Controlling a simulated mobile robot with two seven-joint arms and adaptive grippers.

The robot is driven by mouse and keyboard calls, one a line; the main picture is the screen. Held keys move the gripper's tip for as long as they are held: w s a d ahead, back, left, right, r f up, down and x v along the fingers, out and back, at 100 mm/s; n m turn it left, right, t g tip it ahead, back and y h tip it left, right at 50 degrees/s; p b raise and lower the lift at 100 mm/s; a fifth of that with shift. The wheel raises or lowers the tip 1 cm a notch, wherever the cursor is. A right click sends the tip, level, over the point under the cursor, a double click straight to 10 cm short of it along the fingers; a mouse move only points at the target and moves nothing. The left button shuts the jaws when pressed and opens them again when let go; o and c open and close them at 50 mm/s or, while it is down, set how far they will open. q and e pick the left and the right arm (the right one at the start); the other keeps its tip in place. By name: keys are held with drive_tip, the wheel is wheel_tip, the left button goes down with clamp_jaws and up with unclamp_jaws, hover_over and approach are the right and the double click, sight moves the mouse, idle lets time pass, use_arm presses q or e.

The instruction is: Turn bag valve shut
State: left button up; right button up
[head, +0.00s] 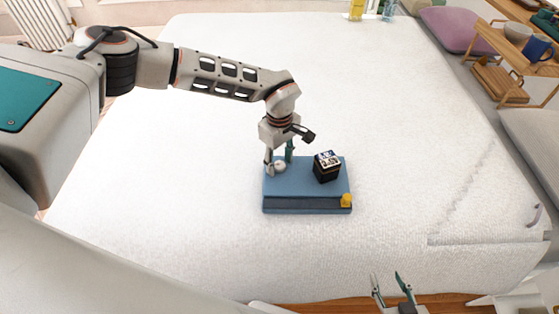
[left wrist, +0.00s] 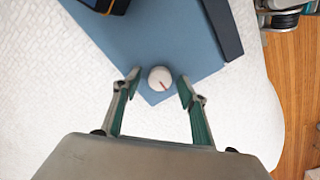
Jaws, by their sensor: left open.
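A blue anaesthesia-like base (head: 305,183) lies on a white quilted surface in the head view. A round white knob (head: 280,166) with a small red mark, likely the bag valve, sits near its left end; it also shows in the left wrist view (left wrist: 160,78). My left gripper (head: 279,160) is at the knob, its open fingers on either side of it in the left wrist view (left wrist: 156,84), with gaps visible. A black box (head: 327,172) with a pale printed top stands on the base's right part. My right gripper (head: 391,284) is open and empty at the bottom edge.
A yellow knob (head: 346,201) sits at the base's front right corner. The white surface (head: 150,190) around the base is clear. A wooden shelf (head: 510,45) with a bowl and blue mug stands at the far right, near a purple cushion (head: 450,30).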

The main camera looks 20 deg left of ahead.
sight(279, 165)
use_arm(q)
wheel_tip(279, 165, up, 12)
idle(0.5)
idle(0.4)
